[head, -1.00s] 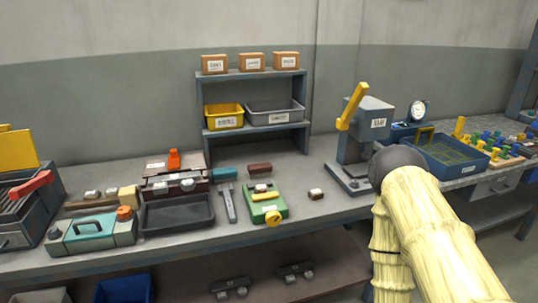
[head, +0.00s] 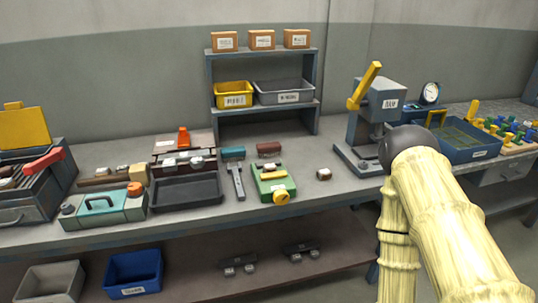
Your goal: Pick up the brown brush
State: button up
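A small dark brown block (head: 268,149) lies on the workbench, below the shelf and behind a green fixture; it looks like the brown brush, though its bristles cannot be made out. A teal block (head: 232,153) of similar size lies just left of it, apart from it. My arm, with pale yellow links and a dark round joint, fills the lower right of the head view. My gripper is not in view, so I cannot see its fingers or whether it holds anything.
The green fixture (head: 272,184) and a grey tool (head: 237,181) lie in front of the brown block. A black tray (head: 186,193) is to the left, a lever press (head: 382,112) to the right. A small brown-and-white piece (head: 324,174) sits on fairly clear bench (head: 325,155).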

aim_at(273, 148)
jog(key=u, duration=0.35)
jog(key=k, duration=0.55)
jog(key=u, duration=1.1)
jog(key=i, duration=0.75)
jog(key=z, duration=0.5)
jog(key=i, duration=0.65)
jog(key=z, duration=0.6)
